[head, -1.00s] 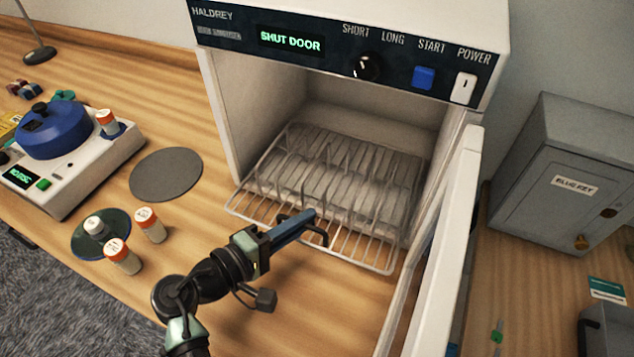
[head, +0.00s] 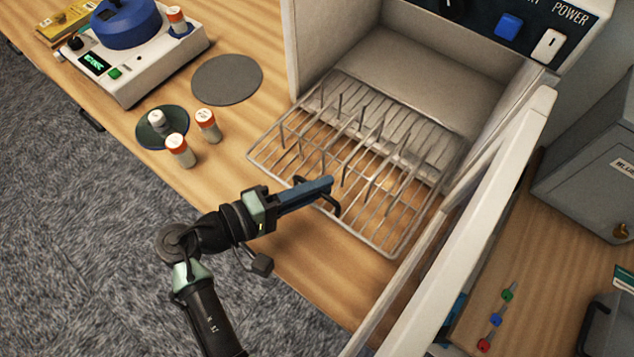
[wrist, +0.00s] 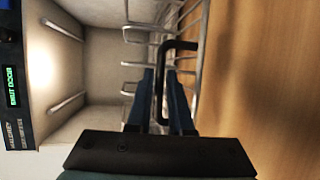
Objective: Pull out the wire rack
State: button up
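The wire rack (head: 372,205) is a silver grid with upright prongs. It sticks well out of the open white cabinet (head: 290,45) over the wooden bench, with its back part still inside. A black loop handle (head: 334,207) is at its front edge. My gripper (head: 322,187) has blue fingers shut on this handle. In the wrist view the handle (wrist: 163,78) passes between the two fingers (wrist: 162,100), and the rack's wires (wrist: 197,60) lie beyond. The exact finger contact is partly hidden.
The cabinet's open white door (head: 470,220) stands close to the rack's right side. Orange-capped vials (head: 180,152), a dark round pad (head: 227,80) and a blue-topped machine (head: 140,55) are on the left. A grey box (head: 595,175) is on the right. The floor in front is clear.

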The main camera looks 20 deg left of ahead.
jog(key=shift+o, duration=1.4)
jog(key=b+v, duration=0.1)
jog(key=v, duration=1.2)
